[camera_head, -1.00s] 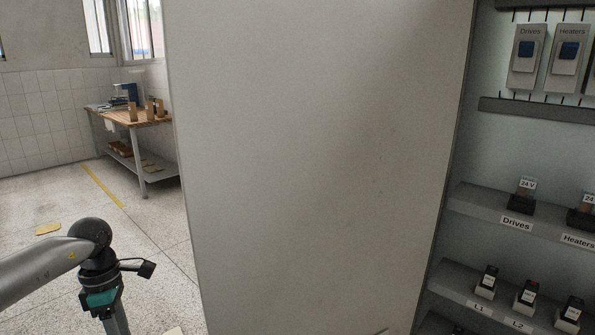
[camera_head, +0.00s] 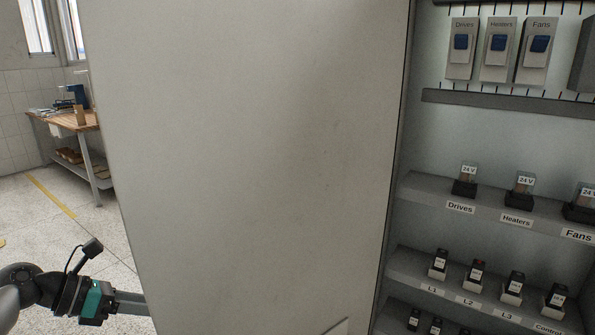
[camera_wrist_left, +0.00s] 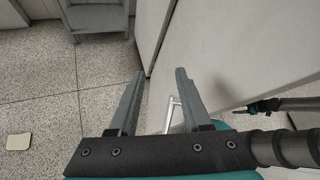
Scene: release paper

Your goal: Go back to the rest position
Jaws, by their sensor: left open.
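My left gripper (camera_head: 140,305) is low at the left of the head view, next to the left edge of a large pale grey cabinet door (camera_head: 245,150). In the left wrist view, its two fingers (camera_wrist_left: 160,73) are apart with nothing held between them. The door's edge and a thin metal handle (camera_wrist_left: 172,112) show beyond and between the fingers; I cannot tell how close they are. My right arm shows at the right of that view with its teal and black gripper (camera_wrist_left: 260,106), too small to tell its jaws. The right gripper is outside the head view.
An open cabinet on the right holds labelled switches (camera_head: 500,50), 24 V parts (camera_head: 520,188) and several small modules (camera_head: 475,275) on shelves. A wooden workbench (camera_head: 65,122) stands at the back left. Speckled floor (camera_head: 45,225) is open at the left.

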